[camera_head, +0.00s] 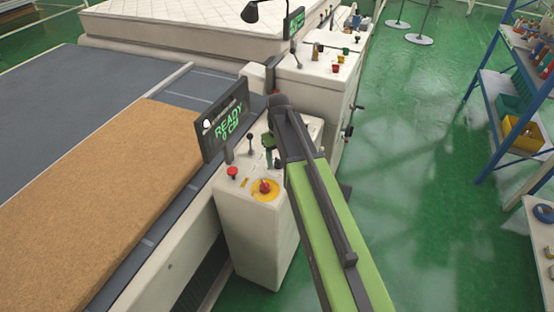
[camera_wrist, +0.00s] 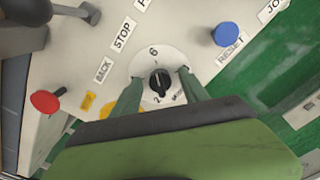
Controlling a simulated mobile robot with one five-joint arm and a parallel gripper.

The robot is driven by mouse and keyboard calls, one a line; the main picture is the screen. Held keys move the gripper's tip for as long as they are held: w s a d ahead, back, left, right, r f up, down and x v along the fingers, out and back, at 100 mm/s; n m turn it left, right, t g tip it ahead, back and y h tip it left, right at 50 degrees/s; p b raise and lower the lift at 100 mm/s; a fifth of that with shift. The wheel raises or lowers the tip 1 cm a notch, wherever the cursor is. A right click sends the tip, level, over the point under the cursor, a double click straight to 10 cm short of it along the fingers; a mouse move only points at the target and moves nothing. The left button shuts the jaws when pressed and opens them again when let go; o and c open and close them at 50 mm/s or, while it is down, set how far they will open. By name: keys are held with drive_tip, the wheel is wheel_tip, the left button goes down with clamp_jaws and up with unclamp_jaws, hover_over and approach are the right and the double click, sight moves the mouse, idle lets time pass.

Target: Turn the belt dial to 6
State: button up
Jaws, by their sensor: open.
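The belt dial (camera_wrist: 160,82) is a small black knob on a round white scale plate on the control panel. In the wrist view, a 6 is printed at the scale's upper edge and a 2 at its lower edge. The knob's exact setting is too small to read surely. My gripper (camera_wrist: 159,87) has its two green fingers apart, one on each side of the dial; I cannot tell whether they touch it. In the head view, my gripper (camera_head: 268,146) is over the back of the console (camera_head: 255,235), and the arm hides the dial.
A screen (camera_head: 226,121) reads READY 0 CM. A red emergency button on yellow (camera_head: 265,187), a red button (camera_head: 232,171), a lever (camera_head: 252,141) and a blue RESET button (camera_wrist: 226,35) are near. A brown slab (camera_head: 100,190) lies on the conveyor.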

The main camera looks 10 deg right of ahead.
drive_tip(key=shift+r, duration=0.15)
wheel_tip(320, 180, up, 17)
drive_tip(key=p, duration=1.7)
drive_tip(key=b, duration=0.6)
approach(279, 162)
drive_tip(key=s+f+n+b, duration=0.2)
drive_tip(key=s+n, duration=0.1)
drive_tip(key=n, duration=0.1)
drive_tip(key=s+f+n+b, duration=0.2)
drive_tip(key=s+n+b, duration=0.1)
drive_tip(key=n, duration=0.2)
drive_tip(key=s+f+n+b, duration=0.3)
drive_tip(key=n, duration=0.1)
drive_tip(key=shift+s+a, duration=0.2)
drive_tip(key=shift+s, duration=0.1)
drive_tip(key=s+n, duration=0.1)
drive_tip(key=n, duration=0.5)
drive_tip(key=s+n, duration=0.1)
drive_tip(key=n, duration=0.6)
drive_tip(key=s+n, duration=0.2)
drive_tip(key=n, duration=0.5)
drive_tip(key=shift+f+b, duration=0.2)
drive_tip(key=shift+b, duration=0.1)
